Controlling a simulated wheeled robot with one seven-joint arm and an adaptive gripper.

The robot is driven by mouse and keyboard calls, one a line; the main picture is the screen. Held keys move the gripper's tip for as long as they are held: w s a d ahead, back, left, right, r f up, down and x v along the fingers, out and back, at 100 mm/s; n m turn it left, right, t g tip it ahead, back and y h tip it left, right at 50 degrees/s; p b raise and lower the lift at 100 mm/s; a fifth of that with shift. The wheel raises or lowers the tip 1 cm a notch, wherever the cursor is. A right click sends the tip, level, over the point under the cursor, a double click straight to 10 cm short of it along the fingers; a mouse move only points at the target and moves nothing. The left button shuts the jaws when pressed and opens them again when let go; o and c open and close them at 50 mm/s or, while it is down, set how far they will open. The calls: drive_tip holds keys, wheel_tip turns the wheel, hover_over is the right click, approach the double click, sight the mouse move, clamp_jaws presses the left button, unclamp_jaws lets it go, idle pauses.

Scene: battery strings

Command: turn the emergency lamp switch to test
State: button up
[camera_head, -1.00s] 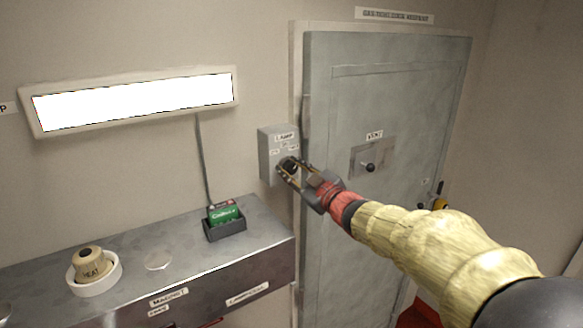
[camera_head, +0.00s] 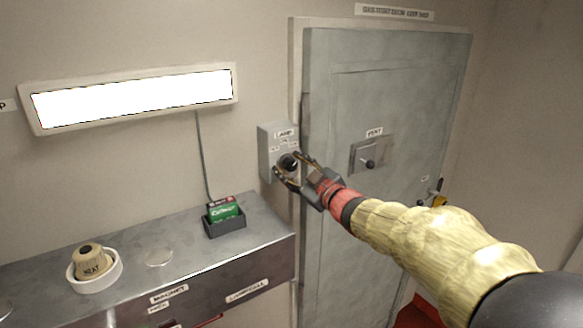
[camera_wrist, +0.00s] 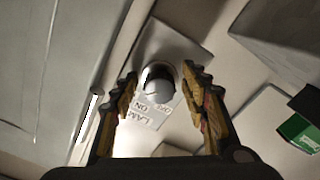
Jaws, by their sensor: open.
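The lamp switch box (camera_head: 268,152) is a grey box on the wall left of the door, with a "LAMP" label on its front. Its dark round knob (camera_head: 288,162) sits low on the front face. In the wrist view the knob (camera_wrist: 157,82) lies between and beyond my fingertips, with labels beside it; the small position words are hard to read. My gripper (camera_head: 292,170) is open at the knob, with one finger above and one below it in the head view. I see no clear contact with the knob. The lit lamp panel (camera_head: 135,99) glows white on the wall.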

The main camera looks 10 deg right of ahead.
drive_tip(key=v, duration=1.2)
idle(0.3)
